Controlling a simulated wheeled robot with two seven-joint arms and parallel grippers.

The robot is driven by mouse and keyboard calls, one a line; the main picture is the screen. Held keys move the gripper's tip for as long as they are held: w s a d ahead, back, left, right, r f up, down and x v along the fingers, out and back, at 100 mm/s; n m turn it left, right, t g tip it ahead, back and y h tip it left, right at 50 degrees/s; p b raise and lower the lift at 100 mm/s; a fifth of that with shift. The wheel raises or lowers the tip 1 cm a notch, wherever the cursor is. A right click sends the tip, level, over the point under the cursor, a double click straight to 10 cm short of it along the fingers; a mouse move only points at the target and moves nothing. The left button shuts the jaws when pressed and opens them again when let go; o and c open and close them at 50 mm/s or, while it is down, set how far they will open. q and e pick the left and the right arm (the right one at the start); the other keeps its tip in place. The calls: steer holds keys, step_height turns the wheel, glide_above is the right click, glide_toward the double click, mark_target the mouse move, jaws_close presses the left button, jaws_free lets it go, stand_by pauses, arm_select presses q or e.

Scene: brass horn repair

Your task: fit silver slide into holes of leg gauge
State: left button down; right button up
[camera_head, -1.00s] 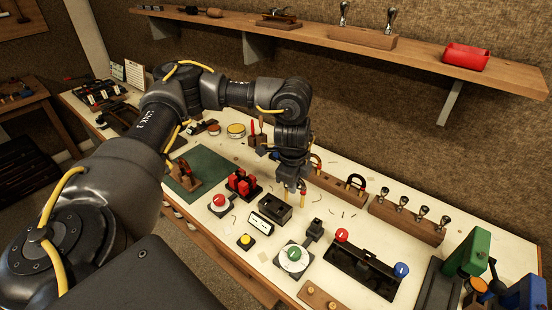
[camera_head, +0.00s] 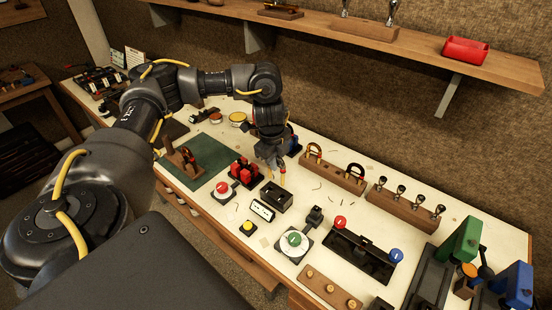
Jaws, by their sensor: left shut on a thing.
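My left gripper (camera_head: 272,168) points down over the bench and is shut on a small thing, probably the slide. Only a thin pale yellowish leg (camera_head: 282,179) shows below the fingers, so its shape and silver colour cannot be told. Just below it on the bench is a small black block with openings (camera_head: 277,198), which looks like the leg gauge. The leg ends at the block's far edge in the picture; whether it touches or enters a hole cannot be told. My right gripper is out of view.
A wooden rack (camera_head: 333,171) with two U-shaped slides stands right of my gripper. A red-and-black fixture (camera_head: 245,172) and a small white display (camera_head: 262,210) are close to the block. A green mat (camera_head: 209,161) lies left. A wooden shelf (camera_head: 400,45) hangs above.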

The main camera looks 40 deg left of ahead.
arm_select(q)
steer(key=shift+f+b, duration=1.15)
steer(key=shift+f, duration=1.25)
steer(key=shift+p, duration=0.95)
steer(key=shift+f+b, duration=1.55)
steer(key=shift+f, duration=1.1)
steer(key=c, duration=1.3)
jaws_free()
steer(key=shift+c, duration=0.2)
step_height(320, 180, up, 11)
steer(key=s+p, duration=0.1)
steer(key=shift+s, duration=0.2)
steer(key=shift+s+f, duration=0.1)
steer(key=shift+f, duration=0.1)
